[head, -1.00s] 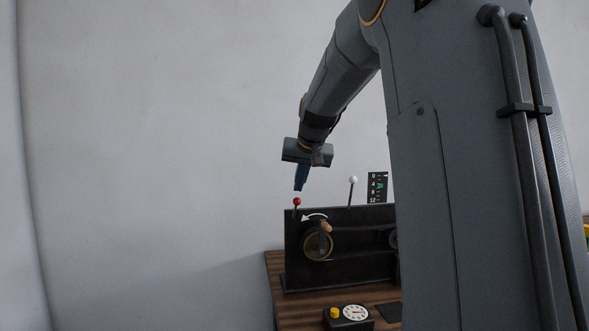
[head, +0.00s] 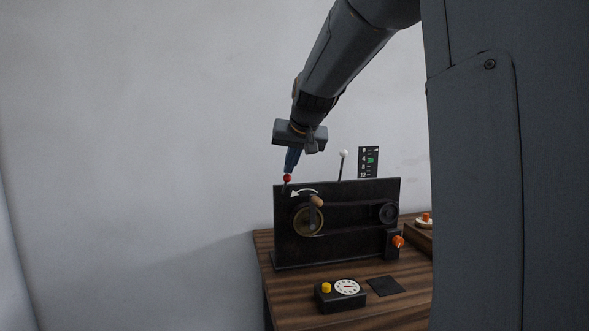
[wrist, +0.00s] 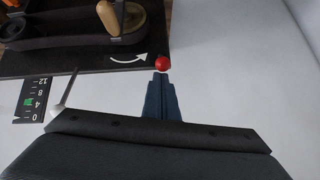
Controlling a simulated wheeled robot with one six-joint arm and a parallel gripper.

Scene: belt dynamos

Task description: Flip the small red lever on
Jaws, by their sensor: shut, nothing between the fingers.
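The small red lever is a short dark stem with a red ball (head: 287,178) at the top left corner of the upright black panel (head: 350,243). Its red ball also shows in the wrist view (wrist: 162,64). My gripper (head: 290,168) points down with its blue fingers shut and empty. The fingertips (wrist: 161,76) are right at the red ball, touching or nearly so; I cannot tell which. The lever's stem is mostly hidden in the wrist view.
The panel carries a crank wheel (head: 309,221) with a wooden knob, a white-tipped lever (head: 343,155) and a scale (head: 368,161). A timer box (head: 341,294) with a yellow button stands on the wooden table (head: 390,312). An orange knob (head: 398,241) is at the panel's right.

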